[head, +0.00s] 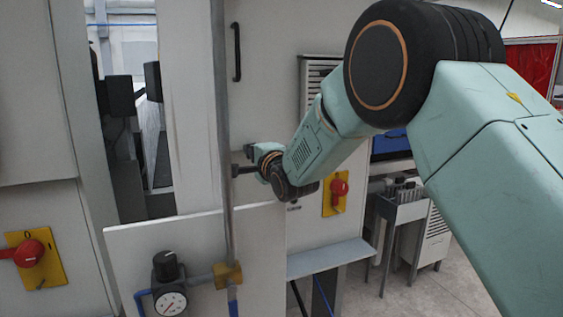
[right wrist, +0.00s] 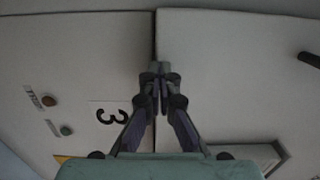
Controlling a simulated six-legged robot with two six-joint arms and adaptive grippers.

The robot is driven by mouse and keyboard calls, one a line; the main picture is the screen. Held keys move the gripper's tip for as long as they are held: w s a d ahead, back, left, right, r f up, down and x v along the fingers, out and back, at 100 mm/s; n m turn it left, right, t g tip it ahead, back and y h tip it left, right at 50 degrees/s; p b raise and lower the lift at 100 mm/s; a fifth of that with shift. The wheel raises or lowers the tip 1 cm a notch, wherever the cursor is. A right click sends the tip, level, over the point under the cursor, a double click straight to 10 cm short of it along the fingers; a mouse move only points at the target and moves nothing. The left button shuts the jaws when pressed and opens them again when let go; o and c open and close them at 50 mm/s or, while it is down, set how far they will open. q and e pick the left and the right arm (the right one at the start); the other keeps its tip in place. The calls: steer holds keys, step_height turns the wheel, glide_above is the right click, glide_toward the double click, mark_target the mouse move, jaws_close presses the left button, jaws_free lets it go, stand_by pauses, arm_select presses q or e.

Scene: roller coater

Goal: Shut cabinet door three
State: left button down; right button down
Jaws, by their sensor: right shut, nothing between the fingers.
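Cabinet door three (head: 262,100) is a pale upright panel with a black bar handle (head: 236,52), in the middle of the head view. In the right wrist view the door (right wrist: 225,70) fills the right side, and its handle (right wrist: 310,60) shows at the right edge. A thin dark seam separates it from the panel marked 3 (right wrist: 106,116); I cannot tell whether the door is fully flush. My right gripper (head: 238,170) is low in front of the door. In the wrist view its shut, empty fingertips (right wrist: 160,68) lie over the seam; contact is unclear. My left gripper is out of view.
A vertical pipe (head: 220,120) runs close left of my right gripper, with a gauge (head: 171,301) below. A red switch on a yellow plate (head: 336,195) sits right of the gripper, above a grey ledge (head: 330,257). Open floor lies at lower right.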

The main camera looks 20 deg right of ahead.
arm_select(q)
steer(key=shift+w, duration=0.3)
arm_select(e)
steer(key=shift+w+r, duration=0.1)
steer(key=shift+r, duration=0.55)
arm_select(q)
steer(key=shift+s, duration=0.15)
arm_select(e)
steer(key=shift+f, duration=0.2)
